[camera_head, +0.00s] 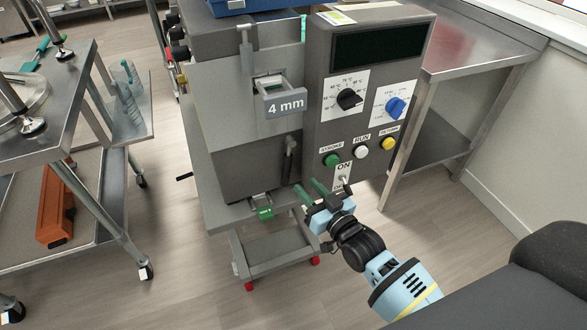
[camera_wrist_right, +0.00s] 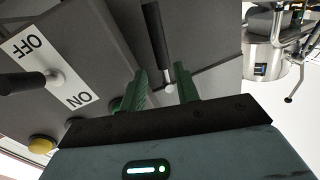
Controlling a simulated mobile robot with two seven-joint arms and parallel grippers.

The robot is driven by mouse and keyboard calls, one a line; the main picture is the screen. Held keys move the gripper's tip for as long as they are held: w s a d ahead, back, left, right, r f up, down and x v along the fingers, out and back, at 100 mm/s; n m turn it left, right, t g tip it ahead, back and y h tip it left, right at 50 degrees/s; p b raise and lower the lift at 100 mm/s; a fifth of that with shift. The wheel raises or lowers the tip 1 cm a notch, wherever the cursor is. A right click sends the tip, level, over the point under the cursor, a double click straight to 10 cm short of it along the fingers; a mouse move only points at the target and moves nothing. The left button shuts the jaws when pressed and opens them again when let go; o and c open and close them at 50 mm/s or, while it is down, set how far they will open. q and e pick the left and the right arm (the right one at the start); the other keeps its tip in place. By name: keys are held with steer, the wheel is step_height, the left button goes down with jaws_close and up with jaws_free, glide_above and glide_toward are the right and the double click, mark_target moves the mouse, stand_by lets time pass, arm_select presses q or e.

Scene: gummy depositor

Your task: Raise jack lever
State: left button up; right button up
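The jack lever appears to be the black lever (camera_head: 290,156) hanging down on the front of the depositor (camera_head: 262,160), left of the control panel. In the right wrist view the lever (camera_wrist_right: 157,42) shows as a black handle with a silver pivot end, seen between the two green fingers. My right gripper (camera_head: 308,189) is below and to the right of the lever, with its fingers pointing toward the machine. In the wrist view my right gripper (camera_wrist_right: 160,88) is open, with a gap between the fingers and no visible contact with the lever. My left gripper is out of view.
The ON/OFF switch (camera_head: 347,184) is close beside my right gripper, under the green, white and yellow buttons. A green tab (camera_head: 264,213) sticks out below the machine. A steel cart (camera_head: 70,110) with an orange toolbox (camera_head: 55,208) stands left. Open floor lies in front.

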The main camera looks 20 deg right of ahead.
mark_target(290, 168)
steer(key=shift+x, duration=3.85)
jaws_close()
